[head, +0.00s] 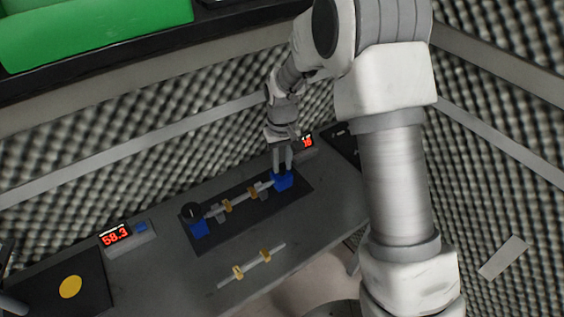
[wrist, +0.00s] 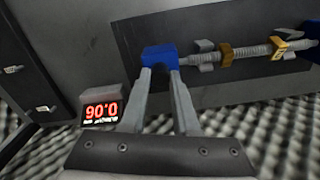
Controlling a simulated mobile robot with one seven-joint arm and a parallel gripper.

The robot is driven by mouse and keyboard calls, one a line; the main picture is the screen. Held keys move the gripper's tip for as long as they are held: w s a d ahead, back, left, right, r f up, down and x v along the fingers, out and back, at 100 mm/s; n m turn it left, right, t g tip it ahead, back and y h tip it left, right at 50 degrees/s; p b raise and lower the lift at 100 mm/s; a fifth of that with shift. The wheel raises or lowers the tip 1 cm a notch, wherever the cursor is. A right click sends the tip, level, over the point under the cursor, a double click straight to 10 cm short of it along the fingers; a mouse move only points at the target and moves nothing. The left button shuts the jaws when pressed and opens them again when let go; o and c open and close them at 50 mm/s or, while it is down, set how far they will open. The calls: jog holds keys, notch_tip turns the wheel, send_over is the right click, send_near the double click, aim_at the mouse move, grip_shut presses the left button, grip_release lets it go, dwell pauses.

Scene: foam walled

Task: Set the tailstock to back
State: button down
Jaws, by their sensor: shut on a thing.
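The tailstock is a blue block (head: 282,181) at the right end of a small fixture on a dark plate (head: 304,193). It also shows in the wrist view (wrist: 160,58). My gripper (head: 282,166) comes down from above onto it. In the wrist view my gripper (wrist: 160,75) has its two fingers at the near side of the blue block, shut on it. A light rod with orange collars (head: 228,206) runs from the tailstock toward a second blue block (head: 198,229) with a black disc at the left. In the wrist view the rod's tip (wrist: 188,58) meets or nearly meets the tailstock.
A second rod with orange collars (head: 252,264) lies on the grey bench in front of the plate. A red display (head: 115,236) stands left, another (wrist: 101,110) near the tailstock. A dark pad with a yellow disc (head: 70,287) is at far left. Foam walls (head: 520,130) enclose the bench.

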dwell(0.3)
jog(key=w+d, duration=0.2)
jog(key=shift+d, duration=0.4)
jog(key=c, duration=0.7)
grip_release()
jog(key=shift+o, duration=0.2)
notch_tip(320, 180, up, 8)
jog(key=shift+f, duration=0.2)
jog(key=shift+s, duration=0.15)
